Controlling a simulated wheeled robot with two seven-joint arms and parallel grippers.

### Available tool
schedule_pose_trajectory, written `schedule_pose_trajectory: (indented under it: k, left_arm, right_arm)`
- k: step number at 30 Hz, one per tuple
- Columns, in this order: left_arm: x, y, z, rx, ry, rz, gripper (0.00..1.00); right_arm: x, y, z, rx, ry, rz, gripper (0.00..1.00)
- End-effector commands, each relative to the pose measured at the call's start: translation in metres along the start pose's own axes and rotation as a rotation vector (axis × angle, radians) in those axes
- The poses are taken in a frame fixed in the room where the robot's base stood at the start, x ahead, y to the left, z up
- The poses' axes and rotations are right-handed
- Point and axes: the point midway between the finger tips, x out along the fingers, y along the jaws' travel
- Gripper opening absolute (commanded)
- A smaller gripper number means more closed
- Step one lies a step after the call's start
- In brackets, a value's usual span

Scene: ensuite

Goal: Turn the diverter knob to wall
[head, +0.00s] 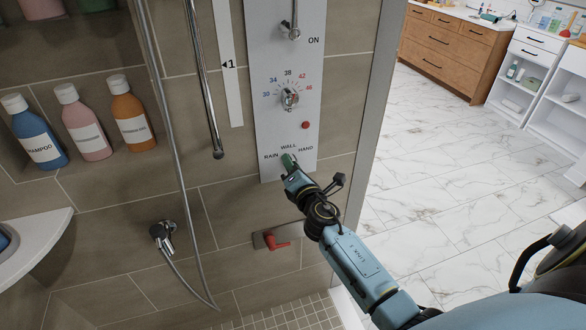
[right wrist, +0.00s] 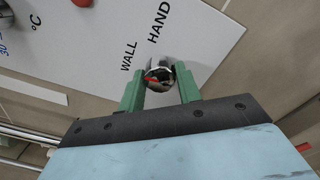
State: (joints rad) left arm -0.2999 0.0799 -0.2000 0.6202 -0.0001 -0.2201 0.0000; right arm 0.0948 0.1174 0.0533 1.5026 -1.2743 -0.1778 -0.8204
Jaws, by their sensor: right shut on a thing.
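The diverter knob (right wrist: 160,75) is a small chrome knob with a red mark on its left side in the right wrist view. It sits low on the white shower panel (head: 272,135), by the labels RAIN, WALL and HAND. WALL (right wrist: 128,55) and HAND (right wrist: 158,22) are readable in the right wrist view; RAIN (head: 271,156) shows in the head view. My right gripper (head: 289,160) has its green fingers on both sides of the knob, shut on it. In the head view the gripper hides the knob. I cannot tell exactly which label it points to. My left gripper is not in view.
Above the knob are a temperature dial (head: 290,97) and a lever (head: 291,30). A hose (head: 163,100) and a vertical bar (head: 205,80) hang to the left. A red-handled fitting (head: 278,243) is below. Bottles (head: 83,125) stand in a niche. Open marble floor (head: 440,170) is at right.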

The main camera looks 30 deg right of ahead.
Motion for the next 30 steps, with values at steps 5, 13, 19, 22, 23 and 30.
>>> schedule_pose_trajectory:
  k: [5, 13, 19, 22, 23, 30]
  left_arm:
    - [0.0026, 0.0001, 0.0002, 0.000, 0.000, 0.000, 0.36]
    - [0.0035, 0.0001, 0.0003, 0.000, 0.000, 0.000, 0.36]
    - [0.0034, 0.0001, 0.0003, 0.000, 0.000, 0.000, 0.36]
    - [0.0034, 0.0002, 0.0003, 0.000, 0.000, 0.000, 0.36]
    - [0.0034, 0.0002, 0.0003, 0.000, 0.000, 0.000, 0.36]
    - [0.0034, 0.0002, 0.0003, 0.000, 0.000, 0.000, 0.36]
  right_arm:
    - [-0.0002, -0.0007, -0.0003, 0.069, 0.000, -0.001, 0.11]
    - [-0.0002, -0.0005, -0.0002, 0.110, 0.000, -0.001, 0.11]
    - [-0.0002, -0.0004, -0.0001, 0.111, 0.000, -0.001, 0.11]
    - [-0.0002, -0.0004, -0.0002, 0.111, 0.000, -0.001, 0.11]
    - [-0.0002, -0.0004, -0.0001, 0.110, 0.000, -0.001, 0.11]
    - [-0.0002, -0.0003, -0.0001, 0.110, 0.000, -0.001, 0.56]
